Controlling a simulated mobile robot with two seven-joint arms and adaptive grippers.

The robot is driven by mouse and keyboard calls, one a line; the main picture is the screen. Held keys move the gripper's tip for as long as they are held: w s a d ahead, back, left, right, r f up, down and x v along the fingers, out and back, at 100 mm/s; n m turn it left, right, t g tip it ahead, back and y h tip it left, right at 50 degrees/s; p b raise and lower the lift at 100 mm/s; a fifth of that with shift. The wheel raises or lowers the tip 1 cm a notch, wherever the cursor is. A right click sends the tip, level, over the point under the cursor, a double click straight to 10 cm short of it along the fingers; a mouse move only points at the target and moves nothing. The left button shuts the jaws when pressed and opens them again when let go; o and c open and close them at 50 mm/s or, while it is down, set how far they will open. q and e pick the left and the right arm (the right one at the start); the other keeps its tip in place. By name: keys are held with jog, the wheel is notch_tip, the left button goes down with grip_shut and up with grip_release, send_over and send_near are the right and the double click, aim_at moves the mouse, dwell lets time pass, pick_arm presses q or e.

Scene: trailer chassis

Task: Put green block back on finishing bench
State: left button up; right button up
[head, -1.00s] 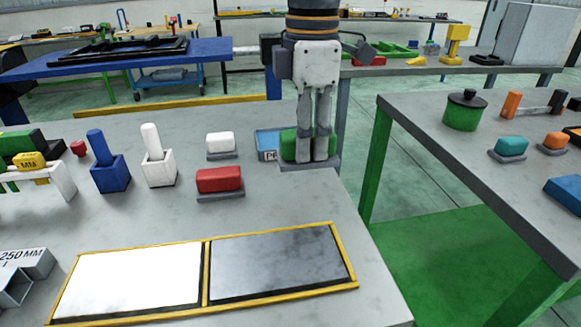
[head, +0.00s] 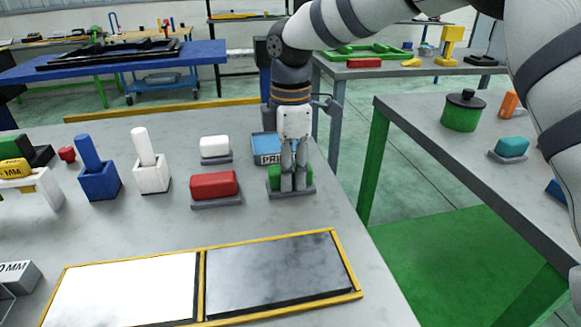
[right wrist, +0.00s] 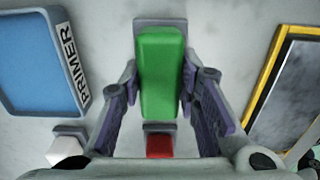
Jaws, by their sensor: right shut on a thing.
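The green block (head: 275,177) with its grey base (head: 305,191) is at the right side of the grey finishing bench (head: 250,222), right of the red block. My right gripper (head: 293,184) points down and is shut on the green block. In the right wrist view the green block (right wrist: 160,72) lies between the two fingers (right wrist: 160,92). The fingers hide part of it in the head view. I cannot tell whether its base touches the bench top. My left gripper is not in view.
A red block (head: 214,185) and a white block (head: 214,146) sit left of the green one. A blue primer tray (head: 266,146) is just behind. A yellow-framed panel pair (head: 201,285) lies in front. A green-legged table (head: 425,125) stands to the right across a gap.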

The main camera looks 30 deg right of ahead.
jog(key=o, duration=1.1)
jog(key=shift+r, duration=0.1)
notch_tip(320, 180, up, 12)
